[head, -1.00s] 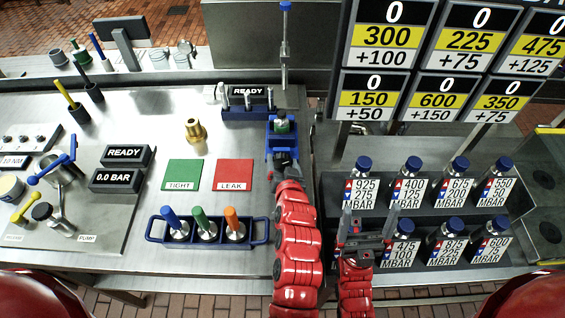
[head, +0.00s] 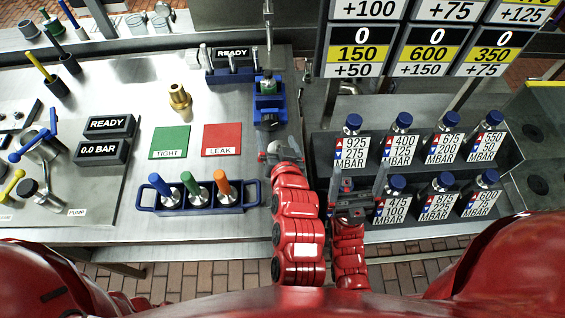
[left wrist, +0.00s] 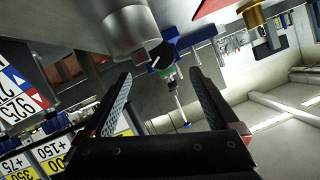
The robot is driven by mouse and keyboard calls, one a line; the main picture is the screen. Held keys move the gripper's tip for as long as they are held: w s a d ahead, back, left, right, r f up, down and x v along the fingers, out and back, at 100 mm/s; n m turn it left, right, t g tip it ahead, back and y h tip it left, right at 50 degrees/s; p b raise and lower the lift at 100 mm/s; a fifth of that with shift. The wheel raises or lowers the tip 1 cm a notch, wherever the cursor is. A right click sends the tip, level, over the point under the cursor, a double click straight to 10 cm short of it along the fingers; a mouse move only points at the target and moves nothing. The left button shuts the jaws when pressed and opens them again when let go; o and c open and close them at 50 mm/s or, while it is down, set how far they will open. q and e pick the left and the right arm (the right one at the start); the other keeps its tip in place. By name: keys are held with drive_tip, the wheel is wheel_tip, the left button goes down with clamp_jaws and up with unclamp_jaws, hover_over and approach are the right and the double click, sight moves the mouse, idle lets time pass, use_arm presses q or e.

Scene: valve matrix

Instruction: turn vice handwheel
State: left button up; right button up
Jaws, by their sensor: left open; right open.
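The small blue vice (head: 268,104) stands near the right edge of the steel bench, with a green-topped part in its jaws. A dark round piece on its near end (head: 268,122) looks like the handwheel. My right gripper (head: 358,184) is open and empty before the bottle rack.
A blue tray (head: 206,208) with several coloured-handled tools lies left of my left arm. A brass fitting (head: 179,97), green pad (head: 170,142) and red pad (head: 221,139) are further back. Bottles (head: 402,125) fill the rack at right. A silver cylinder (left wrist: 130,30) looms in the wrist view.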

use_arm(q)
drive_tip(key=p+v, duration=0.1)
drive_tip(key=v, duration=0.8)
drive_tip(key=shift+s+p, duration=0.15)
drive_tip(key=shift+p, duration=0.25)
drive_tip(key=shift+f, duration=0.1)
